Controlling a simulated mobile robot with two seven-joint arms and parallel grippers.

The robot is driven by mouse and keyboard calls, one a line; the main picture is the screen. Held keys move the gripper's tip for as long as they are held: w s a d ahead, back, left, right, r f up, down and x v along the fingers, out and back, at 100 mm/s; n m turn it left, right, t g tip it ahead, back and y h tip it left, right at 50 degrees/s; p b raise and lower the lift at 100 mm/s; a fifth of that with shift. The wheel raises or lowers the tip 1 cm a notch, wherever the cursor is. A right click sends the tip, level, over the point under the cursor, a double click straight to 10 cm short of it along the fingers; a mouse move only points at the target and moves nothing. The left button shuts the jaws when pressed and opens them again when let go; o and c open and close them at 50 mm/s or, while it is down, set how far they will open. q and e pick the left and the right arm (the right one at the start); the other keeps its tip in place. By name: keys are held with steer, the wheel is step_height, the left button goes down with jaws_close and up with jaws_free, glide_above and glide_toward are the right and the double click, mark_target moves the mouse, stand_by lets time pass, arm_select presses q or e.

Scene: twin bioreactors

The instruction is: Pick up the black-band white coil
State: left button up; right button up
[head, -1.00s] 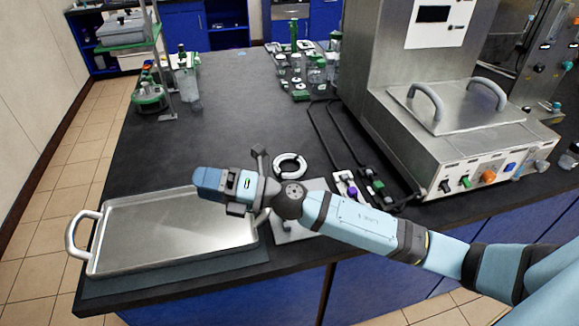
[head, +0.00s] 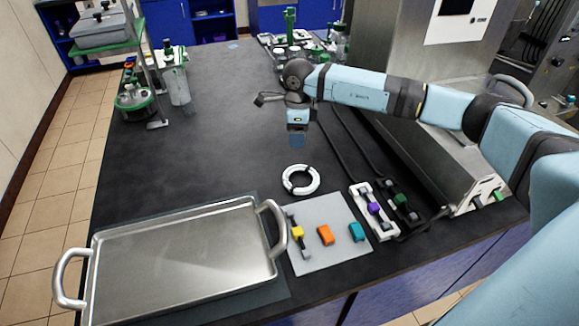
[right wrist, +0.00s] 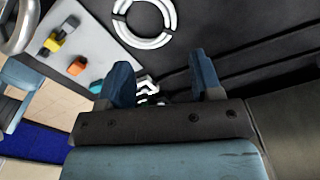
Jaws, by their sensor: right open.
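The white coil (head: 315,180) with black bands lies flat on the dark bench top, just behind the light grey mat. It also shows at the top of the right wrist view (right wrist: 150,43), partly cut off by the frame edge. My right gripper (head: 297,140) is above the bench, higher in the head view than the coil and apart from it. In the right wrist view its two blue fingers (right wrist: 162,72) are spread with nothing held between them. My left gripper is not in view.
A metal tray (head: 180,265) with raised handles stands at front left. The grey mat (head: 318,255) holds yellow, orange and teal pieces. A white holder with a purple piece (head: 374,208) and black cables lie right of the coil. The bench left of the coil is clear.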

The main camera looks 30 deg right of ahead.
glide_above(299, 168)
steer(key=f, duration=0.7)
steer(key=shift+a+f+p, duration=0.25)
steer(key=shift+a+p, duration=0.1)
steer(key=shift+f, duration=0.55)
steer(key=shift+d+f, duration=0.15)
steer(key=shift+f, duration=0.25)
steer(key=f, duration=0.3)
steer(key=f+p, duration=0.1)
steer(key=shift+d+f, duration=0.15)
steer(key=shift+d, duration=0.15)
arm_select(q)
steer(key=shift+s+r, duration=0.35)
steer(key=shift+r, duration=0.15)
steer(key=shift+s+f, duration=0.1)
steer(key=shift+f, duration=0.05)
arm_select(e)
steer(key=c, duration=1.1)
